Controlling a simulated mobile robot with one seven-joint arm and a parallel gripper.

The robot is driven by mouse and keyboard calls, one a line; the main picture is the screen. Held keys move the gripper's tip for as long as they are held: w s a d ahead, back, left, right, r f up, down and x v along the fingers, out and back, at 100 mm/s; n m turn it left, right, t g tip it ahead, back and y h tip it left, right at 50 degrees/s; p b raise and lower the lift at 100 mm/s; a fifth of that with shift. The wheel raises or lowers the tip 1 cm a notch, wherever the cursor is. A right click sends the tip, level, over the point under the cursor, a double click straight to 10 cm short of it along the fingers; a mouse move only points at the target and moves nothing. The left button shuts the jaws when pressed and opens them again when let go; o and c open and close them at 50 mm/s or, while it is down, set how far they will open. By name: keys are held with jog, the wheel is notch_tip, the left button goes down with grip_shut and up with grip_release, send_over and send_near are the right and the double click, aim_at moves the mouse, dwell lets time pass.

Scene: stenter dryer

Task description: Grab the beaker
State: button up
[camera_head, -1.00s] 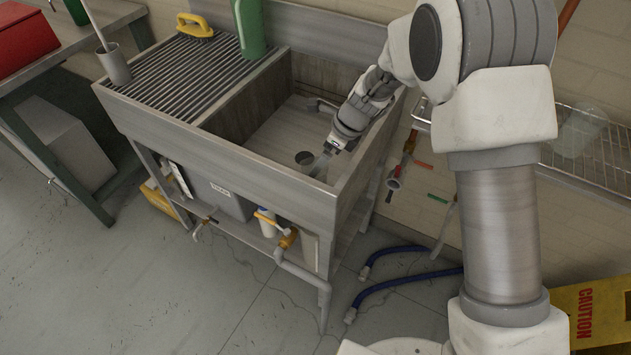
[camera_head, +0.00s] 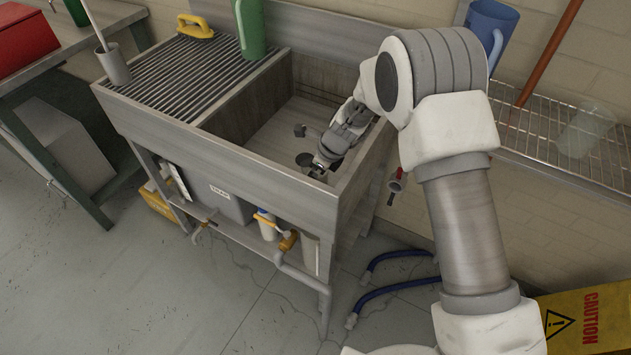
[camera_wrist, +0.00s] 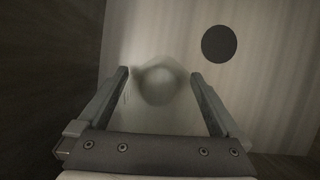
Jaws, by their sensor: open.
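A clear, translucent beaker (camera_wrist: 156,92) stands in the sink basin (camera_head: 268,138). In the wrist view it lies between the two fingers of my gripper (camera_wrist: 160,75), with a small gap visible on the right side; I cannot tell whether the left finger touches it. My gripper is open. In the head view my gripper (camera_head: 317,172) is low inside the basin by its right wall, and the beaker there is mostly hidden by the gripper.
A dark round drain (camera_wrist: 219,43) lies beyond the beaker. The basin walls are close on the right. A clear vessel (camera_head: 584,132) and a blue jug (camera_head: 488,32) are on the wire rack (camera_head: 540,128).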

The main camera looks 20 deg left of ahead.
jog(key=c, duration=1.2)
